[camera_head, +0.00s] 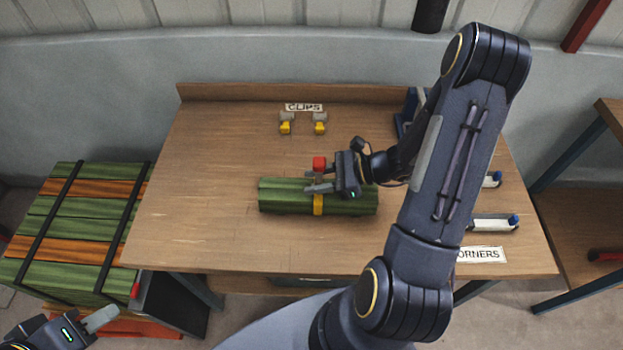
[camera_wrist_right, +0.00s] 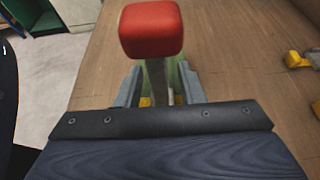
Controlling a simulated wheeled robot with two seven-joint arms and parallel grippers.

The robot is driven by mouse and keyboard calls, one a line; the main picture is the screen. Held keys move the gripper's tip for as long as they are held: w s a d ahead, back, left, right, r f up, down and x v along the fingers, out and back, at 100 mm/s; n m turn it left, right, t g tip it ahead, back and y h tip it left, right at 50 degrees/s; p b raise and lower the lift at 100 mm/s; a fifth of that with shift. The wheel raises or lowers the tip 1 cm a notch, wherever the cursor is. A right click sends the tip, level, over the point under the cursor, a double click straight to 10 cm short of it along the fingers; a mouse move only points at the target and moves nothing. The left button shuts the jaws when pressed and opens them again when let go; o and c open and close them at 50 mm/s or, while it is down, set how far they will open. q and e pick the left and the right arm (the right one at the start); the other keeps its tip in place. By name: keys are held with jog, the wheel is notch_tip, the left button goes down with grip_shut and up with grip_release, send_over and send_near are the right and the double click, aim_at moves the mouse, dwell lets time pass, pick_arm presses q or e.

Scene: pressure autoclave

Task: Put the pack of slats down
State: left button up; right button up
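The pack of slats (camera_head: 280,197) is a green bundle with a yellow band (camera_head: 318,205) round its middle. It lies lengthwise on the wooden table and appears to rest on it. A grey post with a red knob (camera_head: 319,163) rises from the band; the knob is large in the wrist view (camera_wrist_right: 152,30). My right gripper (camera_head: 312,184) is at the middle of the pack. Its fingers stand on both sides of the post, with gaps beside it in the wrist view (camera_wrist_right: 160,85).
The table (camera_head: 210,180) is clear left of the pack. Yellow and grey clips (camera_head: 286,124) stand behind it by a CLIPS label. White and blue pieces (camera_head: 492,222) lie at right by a CORNERS label (camera_head: 480,255). A strapped green and orange stack (camera_head: 60,255) stands left of the table.

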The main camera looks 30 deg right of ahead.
jog(key=p+v, duration=0.3)
jog(key=v, duration=0.7)
jog(key=shift+d+r, duration=0.2)
jog(key=shift+r, duration=0.05)
jog(key=s+a+r+n+h, duration=0.4)
jog(key=s+a+r+n, duration=0.1)
jog(key=n, duration=0.6)
jog(key=s+a+r+n+g+h, duration=0.1)
jog(key=s+a+r+n+h, duration=0.2)
jog(key=s+a+r+n, duration=0.2)
notch_tip(320, 180, up, 6)
jog(key=a+n, duration=0.3)
jog(key=n, duration=0.3)
jog(key=shift+s+f+n+h, duration=0.2)
jog(key=shift+s+n+h, duration=0.2)
jog(key=shift+f+g, duration=0.1)
jog(key=shift+g, duration=0.2)
